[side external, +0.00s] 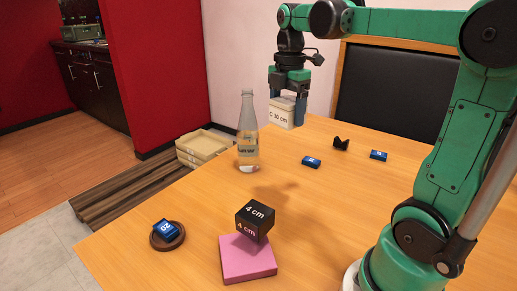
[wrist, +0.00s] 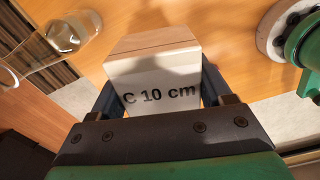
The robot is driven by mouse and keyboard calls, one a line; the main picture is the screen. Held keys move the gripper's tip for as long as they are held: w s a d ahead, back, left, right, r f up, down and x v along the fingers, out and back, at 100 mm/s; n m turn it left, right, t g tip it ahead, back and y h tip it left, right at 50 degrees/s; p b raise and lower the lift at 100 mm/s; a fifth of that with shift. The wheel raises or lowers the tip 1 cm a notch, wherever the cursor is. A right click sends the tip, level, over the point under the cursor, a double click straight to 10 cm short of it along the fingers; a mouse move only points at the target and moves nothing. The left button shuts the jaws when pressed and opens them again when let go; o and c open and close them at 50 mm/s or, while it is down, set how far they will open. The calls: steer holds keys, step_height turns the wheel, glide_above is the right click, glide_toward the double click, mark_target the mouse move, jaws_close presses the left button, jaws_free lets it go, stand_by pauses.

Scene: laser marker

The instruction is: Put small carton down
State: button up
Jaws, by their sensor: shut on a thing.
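The small carton (side external: 283,112) is a cream box with "C 10 cm" printed on its side. My gripper (side external: 287,100) is shut on it, with a finger on each side of the box. In the wrist view the carton (wrist: 153,75) sits between the two fingers of my gripper (wrist: 158,85). In the side view it is beside the far edge of the wooden table (side external: 330,200), behind the bottle. I cannot tell whether its underside touches the table.
A glass bottle (side external: 248,140) stands near the carton. A black cube (side external: 254,220) marked "4 cm" is over a pink block (side external: 247,260). A blue piece (side external: 166,229) lies on a round brown coaster (side external: 180,240). Two blue pieces (side external: 311,162) (side external: 378,155) and a black item (side external: 341,144) lie right.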

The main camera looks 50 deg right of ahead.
mark_target(272, 118)
steer(key=a+n, duration=0.2)
steer(key=a, duration=0.2)
steer(key=shift+w+a+f+n, duration=0.1)
steer(key=shift+w+f+n, duration=0.25)
steer(key=shift+w+n, duration=0.05)
step_height(272, 118, down, 15)
steer(key=shift+f, duration=2.2)
steer(key=o, duration=1.3)
steer(key=shift+f, duration=0.15)
steer(key=shift+c, duration=0.2)
